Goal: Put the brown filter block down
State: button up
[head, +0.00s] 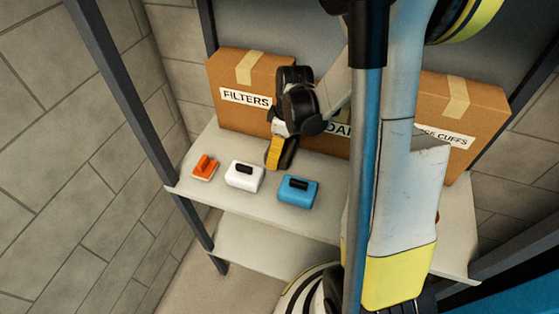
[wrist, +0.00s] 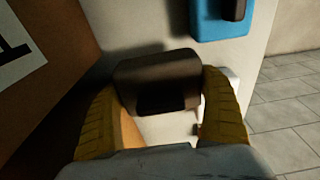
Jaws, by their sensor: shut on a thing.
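The brown filter block (wrist: 157,72) shows in the wrist view, between the two yellow fingers of my gripper (wrist: 160,92). The fingers are shut on its two sides. In the head view my gripper (head: 281,153) points down at the shelf (head: 222,150), in front of the cardboard boxes and behind the white and blue blocks. The block is mostly hidden there by the fingers. I cannot tell whether its underside touches the shelf.
A FILTERS box (head: 232,80) and a cuffs box (head: 440,100) stand behind. A dark post (head: 130,95) rises at the left. My arm hides the shelf's right part.

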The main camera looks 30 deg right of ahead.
jog(key=shift+f+b, duration=0.55)
jog(key=shift+f, duration=1.4)
jog(key=shift+f, duration=0.2)
jog(key=o, duration=1.1)
jog(key=shift+c, duration=0.2)
jog(key=shift+r, duration=0.15)
